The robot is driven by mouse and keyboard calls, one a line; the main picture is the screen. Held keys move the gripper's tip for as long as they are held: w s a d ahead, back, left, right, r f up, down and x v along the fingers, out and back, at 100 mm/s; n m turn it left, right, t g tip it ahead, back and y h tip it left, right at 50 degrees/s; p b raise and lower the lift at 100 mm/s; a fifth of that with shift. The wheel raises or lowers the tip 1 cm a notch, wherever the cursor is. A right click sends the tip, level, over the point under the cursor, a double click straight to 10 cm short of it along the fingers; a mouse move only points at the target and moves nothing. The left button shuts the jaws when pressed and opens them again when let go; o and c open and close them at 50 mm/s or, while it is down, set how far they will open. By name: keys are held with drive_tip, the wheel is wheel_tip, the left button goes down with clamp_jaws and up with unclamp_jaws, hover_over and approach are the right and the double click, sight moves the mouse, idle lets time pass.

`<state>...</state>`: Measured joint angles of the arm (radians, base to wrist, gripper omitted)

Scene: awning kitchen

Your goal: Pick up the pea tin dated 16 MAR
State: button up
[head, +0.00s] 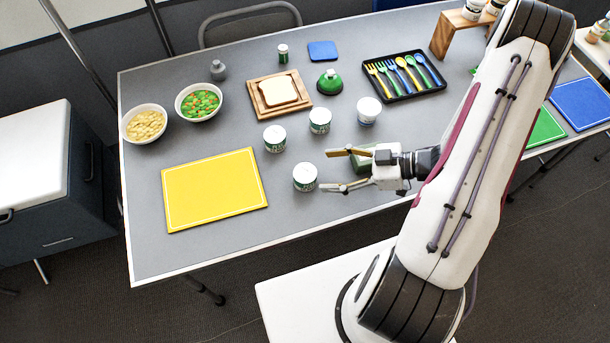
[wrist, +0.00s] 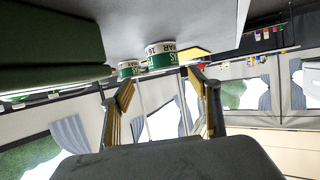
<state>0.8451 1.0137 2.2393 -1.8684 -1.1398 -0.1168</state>
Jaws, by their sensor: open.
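My gripper (head: 325,170) reaches left over the table, open, with nothing between its fingers. A white-lidded green tin (head: 305,177) stands just beyond the fingertips. Two similar tins stand farther back, one tin (head: 275,138) to the left and one tin (head: 320,120) to the right. In the wrist view, which is upside down, a green and white tin (wrist: 165,56) reading 16 MAR appears ahead of my open gripper (wrist: 160,80). It looks like the nearest tin. Another tin (wrist: 130,68) is behind it, its date unreadable.
A yellow mat (head: 214,189) lies to the left.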

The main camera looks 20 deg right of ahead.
sight(315, 175)
drive_tip(key=shift+a, duration=0.1)
idle(0.3)
drive_tip(key=shift+x, duration=1.25)
drive_tip(key=shift+f, duration=0.1)
drive_tip(key=shift+w+a+f, duration=0.15)
drive_tip(key=shift+a+f, duration=0.2)
drive_tip(key=shift+a, duration=0.25)
drive_tip(key=shift+w+a+f, duration=0.1)
drive_tip(key=shift+a+f, duration=0.2)
drive_tip(key=shift+a, duration=0.3)
drive_tip(key=shift+x, duration=1.2)
drive_tip(key=c, duration=1.3)
